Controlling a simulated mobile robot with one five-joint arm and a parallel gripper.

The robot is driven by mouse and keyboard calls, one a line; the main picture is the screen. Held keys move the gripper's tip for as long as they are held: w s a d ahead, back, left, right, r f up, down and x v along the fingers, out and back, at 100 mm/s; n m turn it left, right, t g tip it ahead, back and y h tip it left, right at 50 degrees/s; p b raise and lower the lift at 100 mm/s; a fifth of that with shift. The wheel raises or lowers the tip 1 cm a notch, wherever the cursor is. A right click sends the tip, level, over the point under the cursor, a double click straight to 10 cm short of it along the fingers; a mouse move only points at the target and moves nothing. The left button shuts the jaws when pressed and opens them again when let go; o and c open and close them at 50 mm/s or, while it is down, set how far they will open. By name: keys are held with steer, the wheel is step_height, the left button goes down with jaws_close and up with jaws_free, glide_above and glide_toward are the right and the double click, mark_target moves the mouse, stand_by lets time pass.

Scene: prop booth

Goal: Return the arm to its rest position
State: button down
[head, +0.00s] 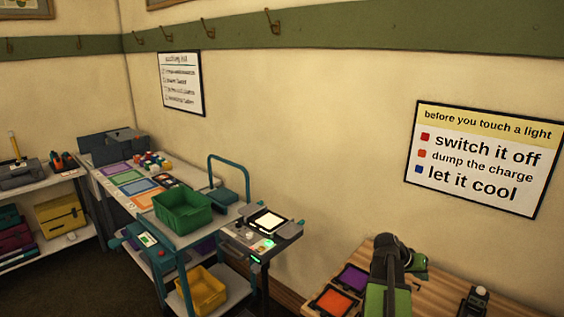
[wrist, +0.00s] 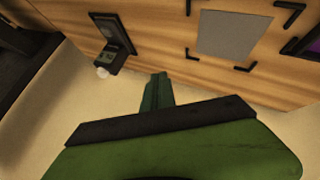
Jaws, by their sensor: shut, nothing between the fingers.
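My gripper (wrist: 157,82) points up from the bottom of the wrist view, its green fingers together with nothing between them. In the wrist view it is over a pale surface just short of the edge of a wooden tabletop (wrist: 165,60). My arm (head: 388,275) shows in the head view at the lower right, folded up in front of the wooden table (head: 445,287). Only a small green part of the gripper end shows there, behind the dark arm link.
A purple pad (head: 353,278) and an orange pad (head: 333,301) lie left of my arm. A small dark device (head: 478,304) stands right of it. A cart with a green bin (head: 183,211) stands left, beside a lit panel (head: 268,221). A grey square (wrist: 233,33) lies on the wood.

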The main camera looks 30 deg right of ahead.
steer(key=w+a+n+t, duration=0.1)
steer(key=w+a, duration=0.4)
steer(key=a, duration=0.1)
steer(key=w+a+f+n+t, duration=0.1)
steer(key=w+a, duration=0.4)
steer(key=a, duration=0.1)
steer(key=w+a+n+t+y, duration=0.1)
steer(key=w+a, duration=0.5)
steer(key=shift+a+f+n, duration=0.1)
steer(key=shift+f+n, duration=0.2)
steer(key=shift+f, duration=0.05)
steer(key=w+a+f+n+y, duration=0.1)
steer(key=w+a+n+y, duration=0.1)
steer(key=a, duration=0.9)
steer(key=w+a+f+n+t+y, duration=0.1)
steer(key=a+f+n, duration=0.1)
steer(key=a, duration=0.9)
steer(key=w+a+f+n+y, duration=0.1)
steer(key=w+a+n+y, duration=0.1)
steer(key=a, duration=1)
steer(key=s+a+f+n+g+y, duration=0.1)
steer(key=s+a+n+g+y, duration=0.1)
steer(key=s+a, duration=0.3)
steer(key=shift+s+a+f+y, duration=0.2)
steer(key=shift+s+a+y, duration=0.25)
steer(key=shift+a, duration=0.7)
